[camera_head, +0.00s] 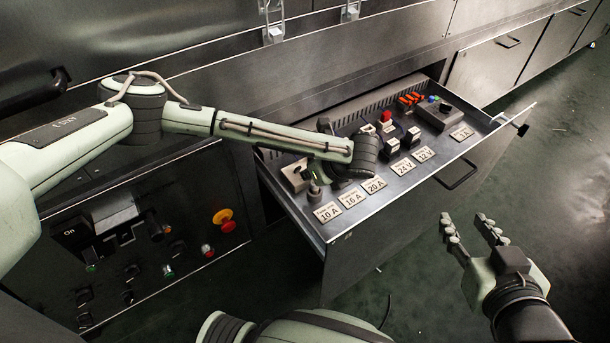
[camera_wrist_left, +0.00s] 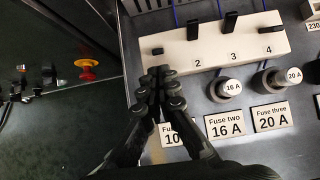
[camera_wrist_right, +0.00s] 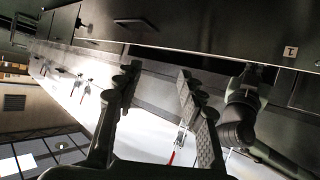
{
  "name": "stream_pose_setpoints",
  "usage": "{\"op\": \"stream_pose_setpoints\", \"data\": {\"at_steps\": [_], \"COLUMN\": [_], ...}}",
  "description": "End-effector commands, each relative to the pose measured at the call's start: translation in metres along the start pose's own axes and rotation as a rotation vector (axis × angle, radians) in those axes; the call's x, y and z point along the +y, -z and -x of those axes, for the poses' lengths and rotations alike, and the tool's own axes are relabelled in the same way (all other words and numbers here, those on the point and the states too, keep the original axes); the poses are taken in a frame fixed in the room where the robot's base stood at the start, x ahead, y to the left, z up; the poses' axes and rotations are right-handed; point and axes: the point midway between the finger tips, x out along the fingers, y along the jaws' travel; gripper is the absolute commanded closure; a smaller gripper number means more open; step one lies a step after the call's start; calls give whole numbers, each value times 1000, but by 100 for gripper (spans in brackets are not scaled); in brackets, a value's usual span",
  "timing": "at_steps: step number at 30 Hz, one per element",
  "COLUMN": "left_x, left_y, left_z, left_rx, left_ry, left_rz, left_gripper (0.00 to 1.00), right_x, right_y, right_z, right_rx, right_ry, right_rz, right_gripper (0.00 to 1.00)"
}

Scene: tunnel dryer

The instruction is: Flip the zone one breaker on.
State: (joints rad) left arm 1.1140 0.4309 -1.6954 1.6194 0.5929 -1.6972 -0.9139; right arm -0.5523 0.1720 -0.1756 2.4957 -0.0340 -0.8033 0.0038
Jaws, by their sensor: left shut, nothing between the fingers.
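A cream breaker strip (camera_wrist_left: 215,55) lies in the open drawer with several black switches. Numbers 2, 3 and 4 show on it. The leftmost switch (camera_wrist_left: 157,51) is short and sits lower than the switch above 2 (camera_wrist_left: 193,30); its number is hidden behind my fingers. My left gripper (camera_wrist_left: 160,72) is shut and empty, its tips over the strip's front left part, just below that switch; contact cannot be told. In the head view, my left arm hides most of the strip (camera_head: 293,176). My right gripper (camera_head: 470,222) is open and empty, right of the drawer.
Fuses labelled 16 A (camera_wrist_left: 230,88) and 20 A (camera_wrist_left: 292,76) stand in front of the strip, with label plates (camera_head: 352,199) before them. The drawer's left wall (camera_head: 285,205) is close to my left gripper. A control panel (camera_head: 150,240) is left of the drawer.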

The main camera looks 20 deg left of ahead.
Motion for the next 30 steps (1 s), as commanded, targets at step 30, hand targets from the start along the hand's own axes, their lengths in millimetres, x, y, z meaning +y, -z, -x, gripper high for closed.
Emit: {"op": "stream_pose_setpoints", "data": {"at_steps": [30], "left_x": [-8], "left_y": [-8], "left_z": [-29], "left_rx": [37], "left_ry": [-1], "left_rz": [3], "left_gripper": [100], "right_x": [2], "right_y": [-1], "right_z": [1], "right_rx": [-11], "right_ry": [-3], "right_rz": [1], "right_gripper": [60]}}
